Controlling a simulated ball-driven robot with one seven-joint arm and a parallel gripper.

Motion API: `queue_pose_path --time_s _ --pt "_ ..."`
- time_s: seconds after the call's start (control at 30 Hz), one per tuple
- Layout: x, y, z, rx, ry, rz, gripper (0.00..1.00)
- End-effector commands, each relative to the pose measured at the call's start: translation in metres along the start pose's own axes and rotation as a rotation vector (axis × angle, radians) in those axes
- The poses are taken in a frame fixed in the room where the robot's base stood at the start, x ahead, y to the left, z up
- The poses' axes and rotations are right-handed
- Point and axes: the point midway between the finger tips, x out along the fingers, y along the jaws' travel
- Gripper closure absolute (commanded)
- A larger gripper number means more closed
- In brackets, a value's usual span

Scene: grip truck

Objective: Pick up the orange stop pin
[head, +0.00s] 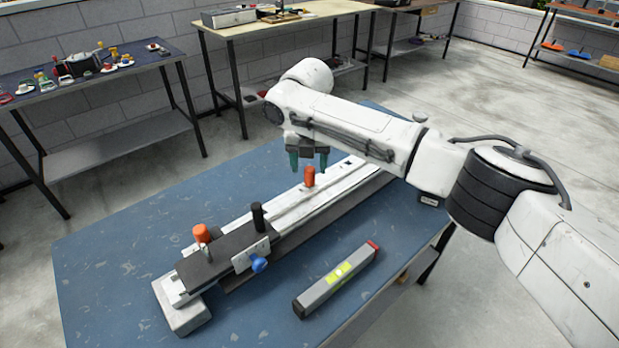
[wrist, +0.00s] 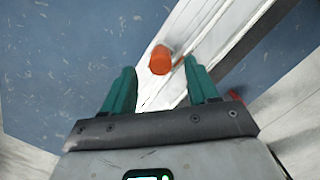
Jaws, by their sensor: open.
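An orange stop pin (head: 309,177) stands upright on the long pale metal rail (head: 335,187). It also shows in the wrist view (wrist: 160,60), between and slightly beyond the fingertips. My gripper (head: 309,164) is open and empty, pointing down with its green fingers just above the pin, one to each side of it in the picture. In the wrist view my gripper (wrist: 160,68) shows a gap on both sides of the pin, and the right finger lies over the rail. I cannot tell the exact height left above the pin.
A dark carriage (head: 225,255) on the rail's near end carries an orange-red knob (head: 201,233), a black post (head: 258,216) and a blue knob (head: 258,264). A grey bar with a yellow label (head: 338,282) lies beside the rail. The blue tabletop (head: 120,245) is clear at left.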

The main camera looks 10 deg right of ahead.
Motion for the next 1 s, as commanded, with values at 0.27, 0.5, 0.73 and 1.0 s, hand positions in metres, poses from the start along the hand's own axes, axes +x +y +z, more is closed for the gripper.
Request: queue_pose_path --time_s 0.27,0.5,0.73,1.0 --pt "0.034 -0.001 0.003 0.000 0.000 -0.002 0.41" --pt "0.037 -0.001 0.003 0.000 0.000 0.000 0.41" --pt "0.037 -0.001 0.003 0.000 0.000 0.000 0.59" --pt "0.037 -0.001 0.003 0.000 0.000 0.000 0.85"
